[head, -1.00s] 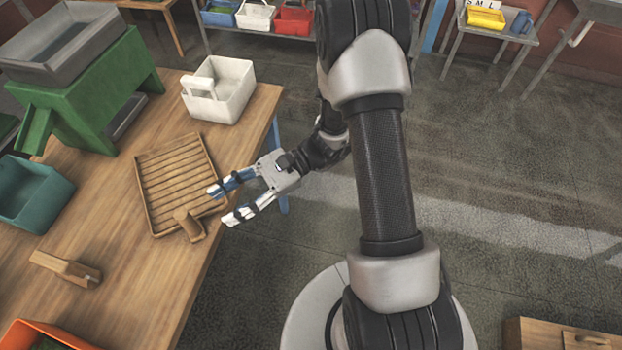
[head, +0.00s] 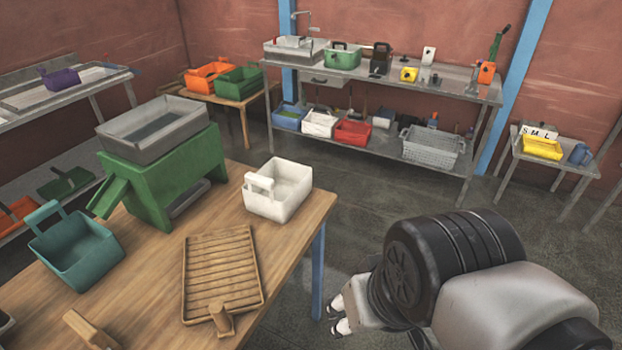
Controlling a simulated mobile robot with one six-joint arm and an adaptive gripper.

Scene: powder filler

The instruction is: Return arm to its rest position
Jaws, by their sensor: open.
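My arm is folded low at the bottom right of the head view, with its dark joint and grey shell in front. My gripper (head: 338,318) shows partly beside it, off the right edge of the wooden table (head: 150,285). Its fingertips are apart, with nothing seen between them. The rest of the gripper and wrist is hidden behind my arm.
On the table are a ribbed wooden tray (head: 187,285), a white tub (head: 283,203), a teal tub (head: 90,262) and a green filler stand (head: 205,160) with a grey hopper (head: 155,135). A metal shelf (head: 385,75) stands behind. The floor between is clear.

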